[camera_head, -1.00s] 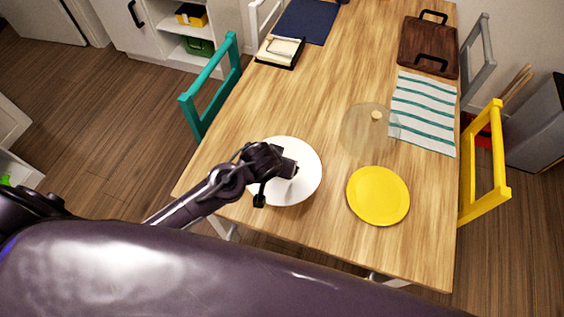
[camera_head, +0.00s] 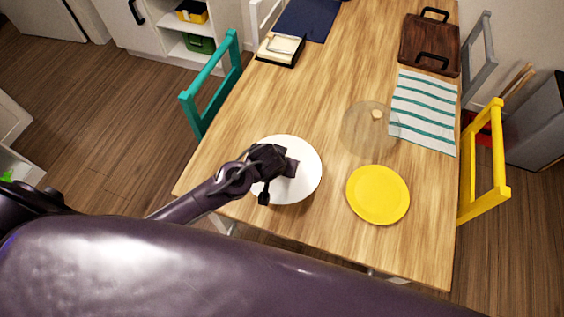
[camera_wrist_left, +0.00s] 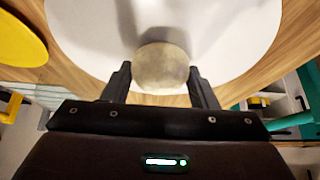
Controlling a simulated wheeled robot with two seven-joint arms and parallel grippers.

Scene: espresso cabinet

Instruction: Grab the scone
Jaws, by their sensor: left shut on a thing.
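The scone (camera_wrist_left: 161,68) is a round, pale beige piece between the two fingers of my left gripper (camera_wrist_left: 161,84) in the left wrist view. The fingers are shut on it, one on each side. A white plate (camera_wrist_left: 80,25) lies behind it in that view. In the head view my left gripper (camera_head: 288,166) is over the white plate (camera_head: 308,178), and the scone is hidden behind the gripper. I cannot tell whether the scone touches the plate. My right gripper is not in view.
A yellow plate (camera_head: 378,196) lies right of the white plate. A clear glass lid (camera_head: 362,138) with a light knob stands behind it. A striped towel (camera_head: 424,110) and a dark wooden tray (camera_head: 428,46) lie farther back. Teal (camera_head: 212,88) and yellow (camera_head: 487,172) chairs flank the table.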

